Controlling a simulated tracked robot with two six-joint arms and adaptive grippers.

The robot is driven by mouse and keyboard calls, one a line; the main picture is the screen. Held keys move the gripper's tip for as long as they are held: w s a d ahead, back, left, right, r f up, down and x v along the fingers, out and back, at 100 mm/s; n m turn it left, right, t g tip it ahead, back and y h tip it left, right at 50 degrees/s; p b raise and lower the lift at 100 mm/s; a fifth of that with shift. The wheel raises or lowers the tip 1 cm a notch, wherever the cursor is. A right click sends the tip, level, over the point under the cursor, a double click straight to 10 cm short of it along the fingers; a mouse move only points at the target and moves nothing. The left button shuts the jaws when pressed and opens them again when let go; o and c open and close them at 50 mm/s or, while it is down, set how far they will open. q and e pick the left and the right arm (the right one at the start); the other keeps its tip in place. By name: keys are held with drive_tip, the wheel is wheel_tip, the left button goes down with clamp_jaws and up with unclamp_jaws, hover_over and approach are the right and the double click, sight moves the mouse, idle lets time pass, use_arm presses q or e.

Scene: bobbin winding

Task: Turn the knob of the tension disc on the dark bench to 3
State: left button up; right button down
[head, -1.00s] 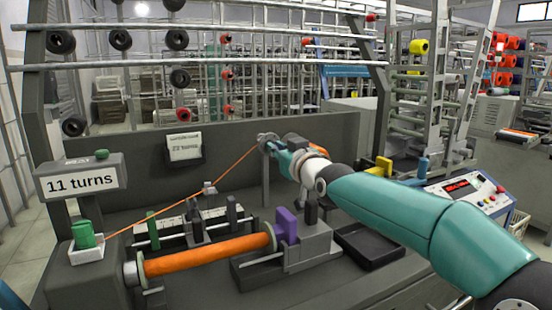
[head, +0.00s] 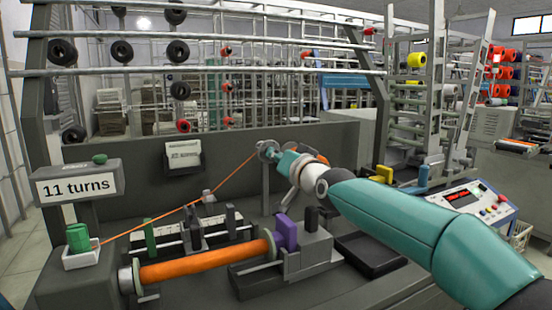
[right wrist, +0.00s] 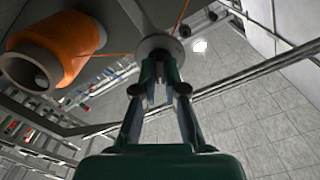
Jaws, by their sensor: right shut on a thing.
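The tension disc (head: 267,149) stands on a thin post at the back of the dark bench (head: 215,270), with the orange thread running to it. My right gripper (head: 274,156) reaches it from the right. In the right wrist view the fingers (right wrist: 160,64) are closed together at the middle of the round grey disc (right wrist: 159,44). They are shut on its knob, which is mostly hidden between them. No scale or number on the disc can be read. My left gripper is not in view.
An orange bobbin (head: 205,260) lies in the winder, beside a purple lever (head: 286,233). A sign (head: 76,188) reads "11 turns". An empty black tray (head: 370,254) and a control box (head: 472,202) stand to the right. An orange thread cone (right wrist: 72,42) is close beside the disc.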

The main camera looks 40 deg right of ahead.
drive_tip(key=shift+w+f, duration=0.15)
drive_tip(key=shift+f, duration=0.15)
drive_tip(key=c, duration=1.2)
unclamp_jaws()
drive_tip(key=shift+c, duration=0.2)
drive_tip(key=shift+r, duration=0.3)
drive_tip(key=shift+r, duration=1)
wheel_tip(320, 180, up, 8)
drive_tip(key=shift+f, duration=0.25)
